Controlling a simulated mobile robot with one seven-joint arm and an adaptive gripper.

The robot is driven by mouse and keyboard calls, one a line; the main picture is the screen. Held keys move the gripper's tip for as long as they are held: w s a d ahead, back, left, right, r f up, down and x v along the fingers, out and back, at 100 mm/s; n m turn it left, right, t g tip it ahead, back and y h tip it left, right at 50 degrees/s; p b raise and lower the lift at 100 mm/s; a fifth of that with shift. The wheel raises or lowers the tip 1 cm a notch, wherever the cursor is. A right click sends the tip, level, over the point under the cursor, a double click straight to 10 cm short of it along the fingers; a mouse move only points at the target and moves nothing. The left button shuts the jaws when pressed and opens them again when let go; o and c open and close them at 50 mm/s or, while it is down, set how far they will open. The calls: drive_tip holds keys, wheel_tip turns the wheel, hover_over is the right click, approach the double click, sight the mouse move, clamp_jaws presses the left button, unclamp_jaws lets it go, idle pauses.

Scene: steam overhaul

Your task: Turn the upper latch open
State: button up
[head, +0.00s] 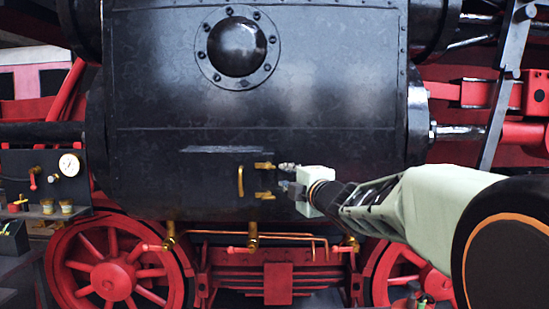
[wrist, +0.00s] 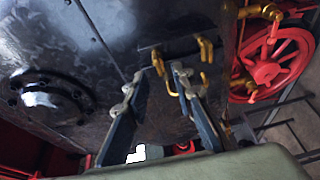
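The upper latch (head: 264,166) is a small brass piece at the right edge of a small door on the black casing. It lies about level across the edge. The lower latch (head: 265,195) is a similar brass piece below it. My gripper (head: 284,176) is open just right of the latches, its fingers one above the other. In the wrist view the fingertips of my gripper (wrist: 157,74) stand apart, with the brass upper latch (wrist: 159,65) showing in the gap. I see no grip on it, and cannot tell whether a finger touches it.
A brass handle (head: 240,181) stands left of the latches. A round bolted cover (head: 237,47) is higher on the casing (head: 150,100). Brass valves (head: 252,238) and red wheels (head: 110,280) are below. A gauge panel (head: 50,178) stands at the left.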

sight(269, 168)
drive_tip(key=shift+n+y, duration=0.3)
drive_tip(key=shift+y, duration=0.1)
drive_tip(key=p+x, duration=0.1)
drive_tip(key=x, duration=0.4)
drive_tip(key=a+p+x, duration=0.1)
drive_tip(key=x, duration=0.5)
drive_tip(key=shift+s+r+p, duration=0.2)
drive_tip(key=shift+r+p, duration=0.05)
drive_tip(key=shift+p, duration=0.1)
drive_tip(key=shift+c, duration=0.3)
clamp_jaws()
